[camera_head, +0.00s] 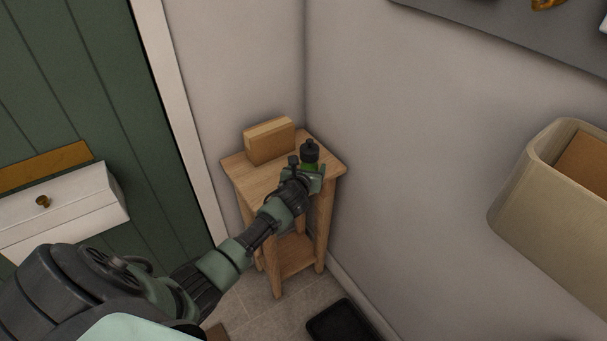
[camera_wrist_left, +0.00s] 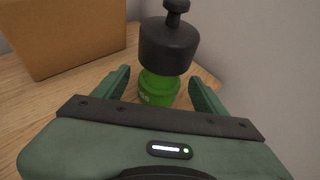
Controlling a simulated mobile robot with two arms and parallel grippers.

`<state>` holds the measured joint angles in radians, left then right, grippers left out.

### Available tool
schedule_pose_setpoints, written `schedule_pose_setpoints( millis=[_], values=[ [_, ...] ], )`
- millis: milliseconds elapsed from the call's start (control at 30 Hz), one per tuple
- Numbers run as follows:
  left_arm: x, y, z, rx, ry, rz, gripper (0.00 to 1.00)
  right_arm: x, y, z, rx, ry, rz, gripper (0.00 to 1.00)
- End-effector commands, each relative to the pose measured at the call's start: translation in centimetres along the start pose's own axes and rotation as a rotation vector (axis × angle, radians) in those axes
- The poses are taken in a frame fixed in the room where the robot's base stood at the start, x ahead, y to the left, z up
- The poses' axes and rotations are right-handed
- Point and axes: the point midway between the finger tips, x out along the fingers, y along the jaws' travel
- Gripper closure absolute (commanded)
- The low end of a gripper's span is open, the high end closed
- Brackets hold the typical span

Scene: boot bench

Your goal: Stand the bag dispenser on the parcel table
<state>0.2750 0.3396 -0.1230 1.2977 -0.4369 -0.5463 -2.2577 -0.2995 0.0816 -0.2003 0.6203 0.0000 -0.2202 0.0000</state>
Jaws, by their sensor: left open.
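The bag dispenser is a small green bottle shape with a black cap. In the head view the bag dispenser (camera_head: 310,152) is upright at the right part of the parcel table (camera_head: 246,172), a small wooden table in the corner. In the left wrist view the bag dispenser (camera_wrist_left: 168,50) appears upright over the wooden top, its base hidden behind my gripper. My left gripper (camera_head: 316,178) is open, with its fingers on either side of the green body, as the left wrist view (camera_wrist_left: 162,90) shows. Contact with the fingers cannot be told. My right gripper is not in view.
A brown cardboard box (camera_head: 269,141) stands on the table's back left, also in the left wrist view (camera_wrist_left: 70,35). Walls close off the corner behind and to the right. A beige bin-like container (camera_head: 540,215) is at right. A dark tray (camera_head: 342,322) lies on the floor.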

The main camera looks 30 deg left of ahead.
Motion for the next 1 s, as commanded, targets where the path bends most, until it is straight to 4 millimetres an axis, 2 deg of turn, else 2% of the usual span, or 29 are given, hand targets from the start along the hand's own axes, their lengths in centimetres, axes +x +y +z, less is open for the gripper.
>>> schedule_pose_setpoints(
  millis=[200,433,600,867,1000],
  values=[
    [-4.5,0.0,0.1,0.003,0.0,-0.002,0.28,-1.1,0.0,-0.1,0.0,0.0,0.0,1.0],
    [-8.2,0.0,0.1,0.002,-0.001,-0.002,0.28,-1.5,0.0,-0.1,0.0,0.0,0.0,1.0],
    [-9.5,0.0,0.0,0.0,-0.001,-0.001,0.28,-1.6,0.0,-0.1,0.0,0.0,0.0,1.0],
    [-9.8,0.0,0.0,-0.003,0.0,-0.001,0.28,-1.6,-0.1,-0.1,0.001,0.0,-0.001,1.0],
    [-10.5,-1.6,-0.5,-0.13,0.008,-0.046,0.28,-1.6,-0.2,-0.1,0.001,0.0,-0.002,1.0]
  ],
)
